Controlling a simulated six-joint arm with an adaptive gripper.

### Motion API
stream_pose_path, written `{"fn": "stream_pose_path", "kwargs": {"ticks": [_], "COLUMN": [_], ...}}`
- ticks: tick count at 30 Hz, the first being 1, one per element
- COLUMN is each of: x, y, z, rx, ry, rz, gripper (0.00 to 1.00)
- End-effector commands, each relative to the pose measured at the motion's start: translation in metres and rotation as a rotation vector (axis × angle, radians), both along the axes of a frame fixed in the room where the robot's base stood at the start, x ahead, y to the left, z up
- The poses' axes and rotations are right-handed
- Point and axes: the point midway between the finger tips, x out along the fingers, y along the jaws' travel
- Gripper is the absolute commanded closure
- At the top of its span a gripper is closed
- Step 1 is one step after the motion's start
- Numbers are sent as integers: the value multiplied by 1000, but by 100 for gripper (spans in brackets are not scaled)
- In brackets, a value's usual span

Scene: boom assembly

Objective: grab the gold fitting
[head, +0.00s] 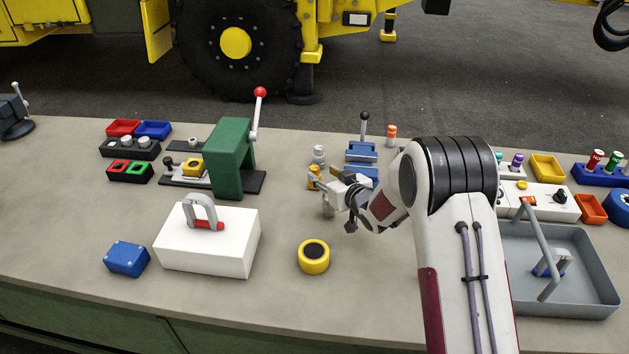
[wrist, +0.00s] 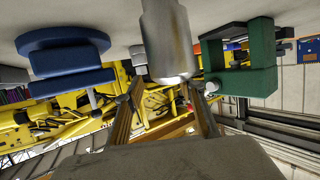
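A small gold fitting (head: 313,172) stands on the table in the head view, left of the blue vise-like blocks, partly hidden by my gripper. My gripper (head: 319,180) is right at it, with its fingertips pointing left. In the wrist view my gripper's two fingers (wrist: 166,100) stand apart, with nothing clearly held between them. I cannot pick out the gold fitting with certainty in the wrist view.
A grey fitting (head: 319,154) stands just behind the gold one. A green press (head: 230,158) is to the left, and blue blocks (head: 361,152) are behind my wrist. A yellow ring (head: 314,257) and white box (head: 208,242) lie in front. A grey tray (head: 580,300) is at right.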

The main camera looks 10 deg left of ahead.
Motion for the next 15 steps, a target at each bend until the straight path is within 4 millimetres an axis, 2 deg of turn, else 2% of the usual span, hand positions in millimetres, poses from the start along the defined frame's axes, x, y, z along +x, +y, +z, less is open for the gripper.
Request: {"fn": "stream_pose_path", "kwargs": {"ticks": [15], "x": [27], "y": [19], "z": [-10], "rx": [0], "ry": [-1], "rz": [1], "gripper": [61]}}
